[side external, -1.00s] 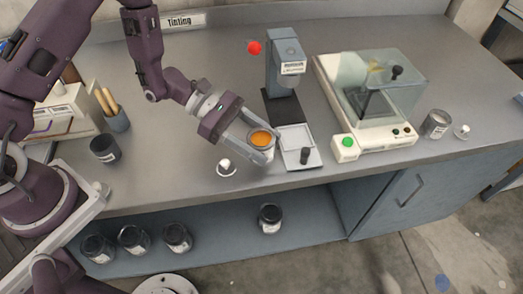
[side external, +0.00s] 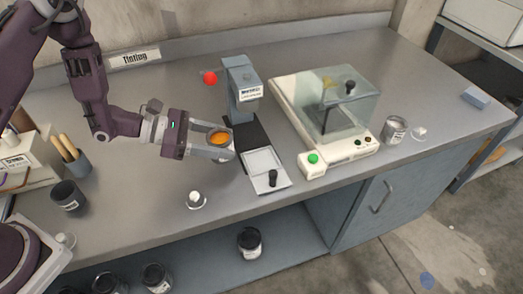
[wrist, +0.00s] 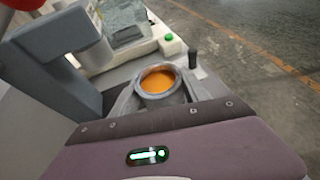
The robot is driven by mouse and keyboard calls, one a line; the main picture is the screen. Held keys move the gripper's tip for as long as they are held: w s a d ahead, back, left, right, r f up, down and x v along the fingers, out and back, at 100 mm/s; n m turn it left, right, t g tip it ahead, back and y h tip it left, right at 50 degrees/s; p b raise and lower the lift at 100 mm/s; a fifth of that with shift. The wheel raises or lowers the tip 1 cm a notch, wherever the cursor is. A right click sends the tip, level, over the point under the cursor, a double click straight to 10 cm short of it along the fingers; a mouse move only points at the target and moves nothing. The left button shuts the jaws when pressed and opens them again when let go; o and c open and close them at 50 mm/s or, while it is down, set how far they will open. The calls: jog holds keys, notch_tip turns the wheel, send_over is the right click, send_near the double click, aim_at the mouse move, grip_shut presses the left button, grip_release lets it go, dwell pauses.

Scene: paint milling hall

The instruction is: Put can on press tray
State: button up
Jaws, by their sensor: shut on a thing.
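The can (side external: 218,138) is open and filled with orange paint. It sits upright, or nearly so, between the fingers of my gripper (side external: 228,149), which is shut on it. The can (wrist: 158,80) also shows in the wrist view, and the fingers hide its sides. The press tray (side external: 262,160) is a pale square plate with a black knob, in front of the grey press (side external: 240,88). The can is left of the tray and apart from it, seemingly above the bench. In the wrist view, the tray is mostly hidden behind the can.
A clear-hooded balance (side external: 330,110) with a green button stands right of the tray. A white-knobbed round piece (side external: 195,199) lies near the bench's front edge. A second can (side external: 395,129) stands far right, a dark cup (side external: 68,196) left. A red ball (side external: 210,78) is beside the press.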

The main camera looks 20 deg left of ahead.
jog(key=w+d, duration=0.1)
jog(key=d, duration=0.2)
jog(key=w+d, duration=0.4)
jog(key=d, duration=0.1)
jog(key=shift+d, duration=0.3)
jog(key=shift+a+f, duration=0.2)
jog(key=shift+f, duration=1.55)
jog(key=o, duration=1.5)
jog(key=shift+f, duration=0.1)
